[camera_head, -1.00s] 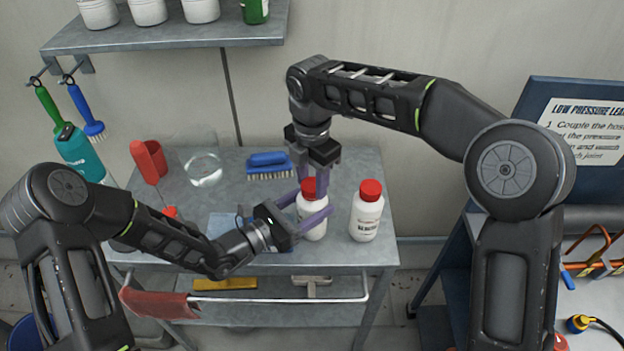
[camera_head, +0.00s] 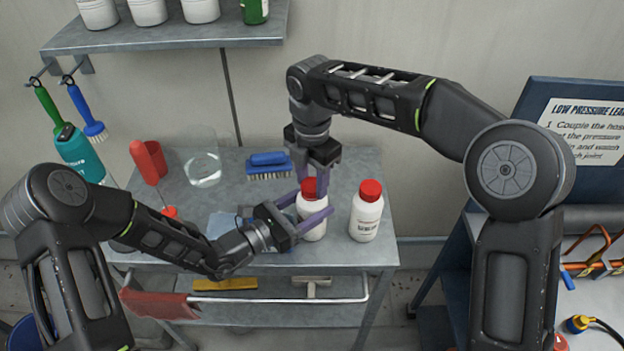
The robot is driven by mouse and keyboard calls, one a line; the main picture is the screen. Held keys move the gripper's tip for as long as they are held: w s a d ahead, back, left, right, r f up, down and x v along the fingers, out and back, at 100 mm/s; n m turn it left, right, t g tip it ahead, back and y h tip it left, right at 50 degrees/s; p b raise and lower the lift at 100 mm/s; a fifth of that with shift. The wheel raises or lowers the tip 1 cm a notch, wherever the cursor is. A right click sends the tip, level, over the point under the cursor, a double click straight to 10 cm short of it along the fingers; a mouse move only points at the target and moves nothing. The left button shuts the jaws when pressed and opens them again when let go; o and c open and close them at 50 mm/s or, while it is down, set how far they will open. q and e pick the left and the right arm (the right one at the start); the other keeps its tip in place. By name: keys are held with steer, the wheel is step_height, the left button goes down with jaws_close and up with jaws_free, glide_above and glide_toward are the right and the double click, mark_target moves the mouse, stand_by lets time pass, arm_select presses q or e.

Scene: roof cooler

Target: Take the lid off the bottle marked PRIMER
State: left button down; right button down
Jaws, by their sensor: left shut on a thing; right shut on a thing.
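A white bottle (camera_head: 313,228) with a red lid (camera_head: 309,187) stands upright on the grey metal cart. My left gripper (camera_head: 308,209) is shut around the body of this bottle from the left. My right gripper (camera_head: 318,187) points down from above and is shut on its red lid. The lid sits on the bottle's neck, partly hidden by the fingers. The bottle's label is hidden, so I cannot read whether it says PRIMER. A second white bottle (camera_head: 366,216) with a red lid (camera_head: 370,190) stands just to the right; its lettering is too small to read.
The cart top (camera_head: 222,180) also bears a blue brush (camera_head: 268,165), a clear glass container (camera_head: 203,168) and a red scoop (camera_head: 150,160). A wall shelf (camera_head: 165,33) with white pots hangs above left. A blue sign board (camera_head: 535,100) stands at right.

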mark_target(312, 184)
steer(key=shift+r, duration=0.15)
steer(key=shift+r, duration=0.9)
steer(key=shift+r, duration=2.05)
arm_select(q)
steer(key=shift+c, duration=1.5)
jaws_free()
steer(key=shift+s+a+f, duration=0.1)
steer(key=shift+s+a, duration=0.25)
steer(key=shift+a, duration=0.15)
arm_select(e)
steer(key=shift+f, duration=0.25)
arm_select(q)
steer(key=b+v, duration=0.2)
steer(key=v, duration=0.8)
steer(key=shift+s+a, duration=0.25)
steer(key=shift+a, duration=0.05)
arm_select(e)
step_height(312, 184, down, 2)
